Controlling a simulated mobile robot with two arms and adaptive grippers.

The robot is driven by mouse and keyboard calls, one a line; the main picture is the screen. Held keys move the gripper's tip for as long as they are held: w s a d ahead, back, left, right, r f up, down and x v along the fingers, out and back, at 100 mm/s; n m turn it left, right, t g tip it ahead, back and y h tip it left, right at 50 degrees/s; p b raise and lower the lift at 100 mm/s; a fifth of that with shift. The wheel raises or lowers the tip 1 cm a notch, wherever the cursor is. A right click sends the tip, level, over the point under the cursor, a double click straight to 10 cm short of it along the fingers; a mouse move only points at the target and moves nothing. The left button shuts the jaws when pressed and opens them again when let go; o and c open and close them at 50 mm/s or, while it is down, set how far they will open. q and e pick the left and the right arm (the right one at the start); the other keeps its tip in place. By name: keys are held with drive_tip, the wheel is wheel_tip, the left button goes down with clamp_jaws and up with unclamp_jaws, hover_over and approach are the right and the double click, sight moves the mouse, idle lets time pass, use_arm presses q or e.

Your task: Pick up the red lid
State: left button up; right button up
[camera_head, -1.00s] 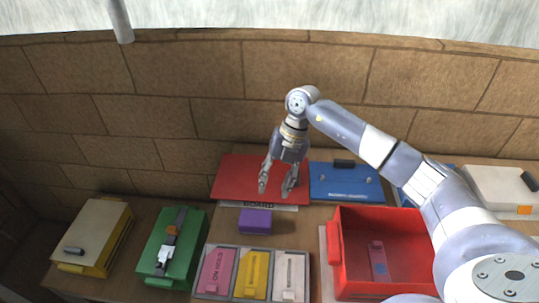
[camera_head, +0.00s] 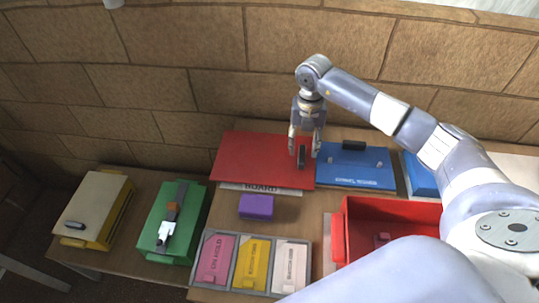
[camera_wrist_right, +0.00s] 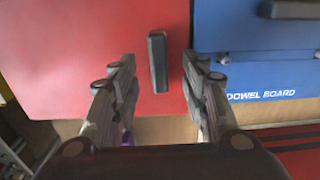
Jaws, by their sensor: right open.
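The red lid (camera_head: 250,160) is a flat red panel at the back of the table, with a dark upright handle (camera_head: 301,156) near its right edge. It also fills the upper left of the right wrist view (camera_wrist_right: 85,45), where its handle (camera_wrist_right: 158,62) shows between the fingers. My right gripper (camera_head: 304,155) points down at the handle, open, with one finger on each side and a gap to both. In the wrist view its fingertips (camera_wrist_right: 160,65) are level with the handle. How high they are above the lid is hard to tell. My left gripper is not in view.
A blue dowel-board lid (camera_head: 350,170) with its own dark handle lies just right of the red lid. An open red box (camera_head: 345,230) is at the front right, partly hidden by my arm. A purple block (camera_head: 256,206), a grey tray (camera_head: 235,290) and a green box (camera_head: 157,238) are nearby.

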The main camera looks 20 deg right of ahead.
sight(302, 154)
wheel_tip(302, 154, down, 2)
drive_tip(key=shift+s+a+f+p, duration=0.1)
drive_tip(key=shift+f+p, duration=0.15)
drive_tip(key=shift+p, duration=0.05)
drive_tip(key=shift+f, duration=0.45)
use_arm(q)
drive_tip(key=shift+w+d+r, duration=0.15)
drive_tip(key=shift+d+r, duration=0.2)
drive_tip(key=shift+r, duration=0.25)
use_arm(e)
clamp_jaws()
